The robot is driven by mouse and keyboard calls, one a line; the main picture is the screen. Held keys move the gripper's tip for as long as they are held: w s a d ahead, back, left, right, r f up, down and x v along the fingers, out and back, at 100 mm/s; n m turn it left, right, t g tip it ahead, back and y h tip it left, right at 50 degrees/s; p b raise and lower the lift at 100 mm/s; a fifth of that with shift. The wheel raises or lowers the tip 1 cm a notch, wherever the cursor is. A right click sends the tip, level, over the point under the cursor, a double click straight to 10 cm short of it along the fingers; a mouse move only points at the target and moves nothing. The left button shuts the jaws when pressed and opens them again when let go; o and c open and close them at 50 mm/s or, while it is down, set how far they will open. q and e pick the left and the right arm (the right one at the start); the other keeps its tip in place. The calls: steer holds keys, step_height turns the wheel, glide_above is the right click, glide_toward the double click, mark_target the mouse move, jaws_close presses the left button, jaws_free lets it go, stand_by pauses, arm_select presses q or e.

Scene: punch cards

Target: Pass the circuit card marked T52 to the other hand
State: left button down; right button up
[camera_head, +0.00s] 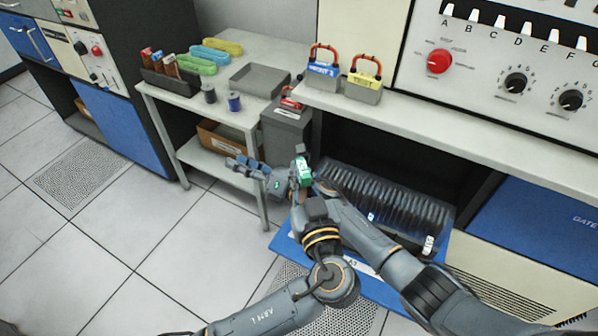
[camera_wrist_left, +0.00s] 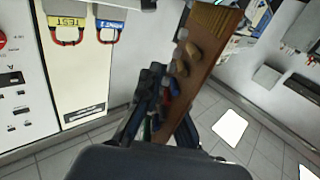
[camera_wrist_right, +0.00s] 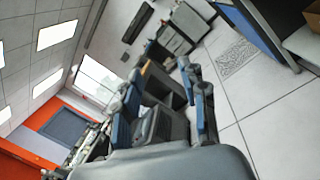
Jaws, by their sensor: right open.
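A circuit card with a green face and white marks (camera_head: 304,172) stands on edge at the middle of the head view; I cannot read its mark. In the left wrist view the card (camera_wrist_left: 208,55) shows a brown side with several small parts along it. My left gripper (camera_head: 299,181) is shut on the card, and its fingers are partly hidden behind it. My right gripper (camera_head: 241,166) is open and empty just left of the card, fingers pointing left. In the right wrist view its fingers (camera_wrist_right: 165,95) stand apart with nothing between them.
A rack of dark cards (camera_head: 385,203) sits in a pulled-out blue drawer (camera_head: 290,247) below and right. A grey side table (camera_head: 262,55) holds a tray (camera_head: 260,78), spools and coloured bundles. Two padlock-like tags (camera_head: 363,84) stand on the console ledge. The floor at left is clear.

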steer(key=s+d+f+m+h, duration=0.2)
steer(key=d+f+m+h, duration=0.1)
steer(key=f, duration=0.5)
steer(key=s+d+f+m+t+h, duration=0.1)
steer(key=s+d+f+m+h, duration=0.1)
steer(key=f+m, duration=0.3)
steer(key=s+d+f+m+t+h, duration=0.1)
steer(key=s+d+f+m+h, duration=0.2)
steer(key=f, duration=1)
steer(key=shift+s+d+m+h, duration=0.2)
steer(key=shift+d+m+h, duration=0.1)
steer(key=shift+m+h, duration=0.3)
steer(key=s+d+f+m+g+h, duration=0.3)
steer(key=s+d+f+m, duration=0.5)
steer(key=s+f, duration=0.35)
steer(key=s+d+f+m+g+h, duration=0.3)
steer(key=s+d+f+m, duration=0.4)
steer(key=s+f, duration=0.45)
steer(key=s+d+f+m+g, duration=0.1)
steer(key=s+d+m, duration=0.2)
steer(key=s, duration=0.4)
steer(key=s+d+f+m+g+h, duration=0.1)
steer(key=s+d+m, duration=0.2)
steer(key=s+m, duration=0.2)
steer(key=s+d+m+g+h, duration=0.1)
steer(key=s+d+m+g, duration=0.1)
steer(key=s, duration=0.9)
steer(key=shift+d+f+m, duration=0.4)
steer(key=shift+d+m, duration=0.5)
steer(key=shift+d, duration=0.05)
